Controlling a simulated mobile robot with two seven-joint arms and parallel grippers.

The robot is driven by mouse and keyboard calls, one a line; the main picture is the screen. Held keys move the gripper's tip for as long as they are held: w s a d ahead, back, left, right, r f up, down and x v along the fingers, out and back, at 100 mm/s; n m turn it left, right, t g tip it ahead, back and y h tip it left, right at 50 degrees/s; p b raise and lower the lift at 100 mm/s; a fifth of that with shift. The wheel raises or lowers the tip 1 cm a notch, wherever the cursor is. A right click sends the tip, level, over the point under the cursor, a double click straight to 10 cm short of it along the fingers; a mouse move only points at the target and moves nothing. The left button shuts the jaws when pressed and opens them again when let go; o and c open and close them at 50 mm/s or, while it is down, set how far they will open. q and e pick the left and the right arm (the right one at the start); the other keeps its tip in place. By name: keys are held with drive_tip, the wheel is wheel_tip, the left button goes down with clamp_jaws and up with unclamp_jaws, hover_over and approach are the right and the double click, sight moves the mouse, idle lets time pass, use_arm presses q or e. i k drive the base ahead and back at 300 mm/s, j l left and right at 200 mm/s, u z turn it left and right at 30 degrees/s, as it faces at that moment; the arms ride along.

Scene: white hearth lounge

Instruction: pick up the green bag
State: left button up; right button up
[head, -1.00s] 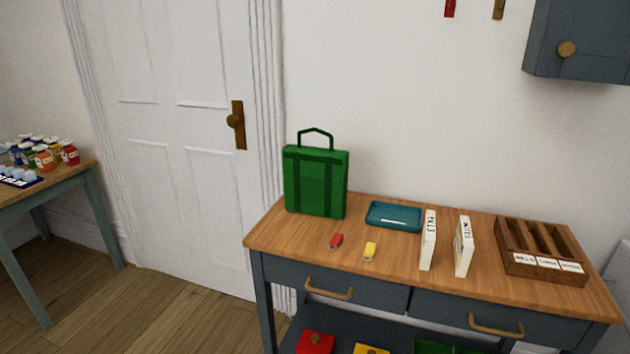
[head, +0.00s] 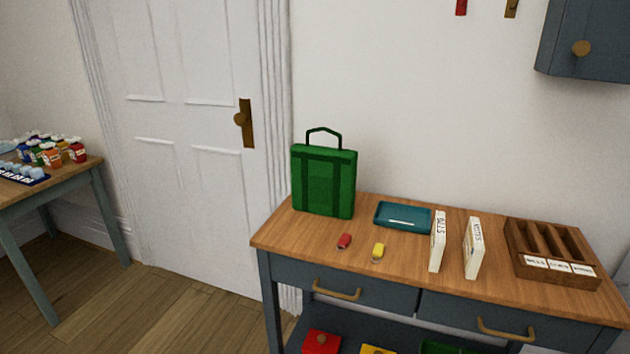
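The green bag (head: 324,181) stands upright at the left back of the wooden-topped console table (head: 300,235). It is boxy, with darker green straps and a dark green loop handle (head: 324,133) on top. The handle stands up and nothing covers it. Neither of my grippers shows in the head view.
A teal tray (head: 403,217), red (head: 344,241) and yellow (head: 378,252) small items, two white books (head: 438,242) (head: 473,247) and a wooden compartment box (head: 553,253) share the tabletop. A white door (head: 190,120) is behind left. A side table (head: 50,185) holds jars. Floor (head: 150,310) between is clear.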

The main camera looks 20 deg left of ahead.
sight(324, 179)
drive_tip(key=i+j+u, duration=0.2)
drive_tip(key=j+u, duration=0.2)
drive_tip(key=i+j+u, duration=0.2)
drive_tip(key=u, duration=0.2)
drive_tip(key=i+j+u, duration=0.15)
drive_tip(key=u, duration=0.3)
drive_tip(key=i+j+u, duration=0.2)
drive_tip(key=u, duration=0.25)
drive_tip(key=i+j+u, duration=0.1)
drive_tip(key=i+u, duration=0.15)
drive_tip(key=u, duration=0.15)
drive_tip(key=i+j+z, duration=0.15)
drive_tip(key=i+z, duration=0.15)
drive_tip(key=i, duration=0.2)
drive_tip(key=i+j+z, duration=0.35)
drive_tip(key=i+z, duration=0.15)
drive_tip(key=z, duration=0.3)
drive_tip(key=i+z, duration=0.15)
drive_tip(key=z, duration=0.35)
drive_tip(key=i+z, duration=0.1)
drive_tip(key=z, duration=0.35)
drive_tip(key=i+j+z, duration=0.1)
drive_tip(key=z, duration=0.4)
drive_tip(key=i+j+z, duration=0.1)
drive_tip(key=j+z, duration=0.15)
drive_tip(key=z, duration=0.2)
drive_tip(key=j+z, duration=0.15)
drive_tip(key=z, duration=0.35)
drive_tip(key=i+j, duration=0.05)
